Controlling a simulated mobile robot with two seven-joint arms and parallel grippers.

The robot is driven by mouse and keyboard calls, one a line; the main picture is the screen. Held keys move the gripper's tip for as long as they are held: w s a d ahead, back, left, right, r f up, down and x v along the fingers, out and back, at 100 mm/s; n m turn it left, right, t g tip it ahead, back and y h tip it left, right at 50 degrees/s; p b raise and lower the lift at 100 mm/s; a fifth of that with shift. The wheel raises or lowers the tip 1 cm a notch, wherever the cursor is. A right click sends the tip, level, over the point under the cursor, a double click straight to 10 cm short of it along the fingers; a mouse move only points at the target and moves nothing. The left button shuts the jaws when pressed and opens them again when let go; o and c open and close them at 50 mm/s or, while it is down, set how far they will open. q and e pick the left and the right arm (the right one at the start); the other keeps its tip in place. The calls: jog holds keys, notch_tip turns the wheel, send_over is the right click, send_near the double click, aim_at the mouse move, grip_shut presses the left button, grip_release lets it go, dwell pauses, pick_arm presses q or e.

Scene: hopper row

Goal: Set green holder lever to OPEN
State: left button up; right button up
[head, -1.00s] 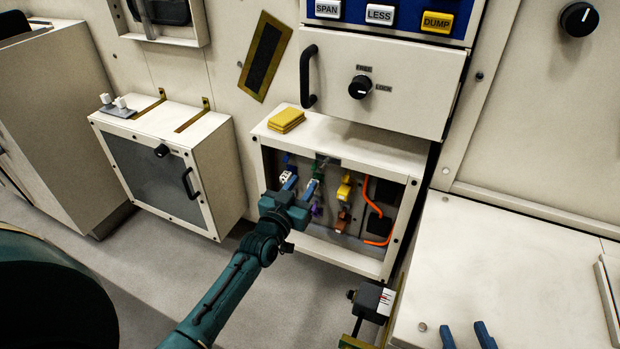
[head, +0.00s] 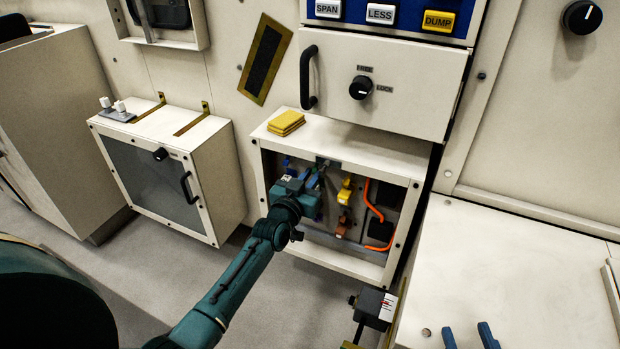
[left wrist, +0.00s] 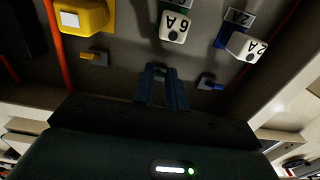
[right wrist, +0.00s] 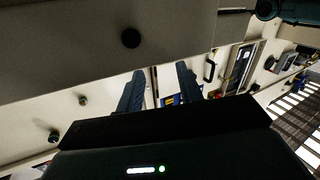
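The green holder is mostly hidden behind my left gripper (head: 316,178) in the head view. In the left wrist view a small green piece, seemingly its lever (left wrist: 160,72), shows between the tips of my left gripper (left wrist: 161,78). The fingers are close together with a narrow gap, one on each side of the green piece; I cannot tell whether they press on it. The fuse marked 6A (left wrist: 174,26) is just beyond. My right gripper (right wrist: 160,80) is open and empty, away from the holders; its fingers also show at the head view's bottom edge (head: 467,336).
Beside the green piece are a blue lever (left wrist: 210,83) under a 2A fuse (left wrist: 246,46), and an orange lever (left wrist: 94,58) under a yellow holder (left wrist: 84,16). The open bay's frame (head: 340,262) surrounds them. An orange cable (head: 373,205) runs at right. Yellow cards (head: 286,122) lie on top.

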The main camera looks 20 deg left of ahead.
pick_arm(q)
grip_shut()
pick_arm(e)
jog(key=shift+r, duration=0.1)
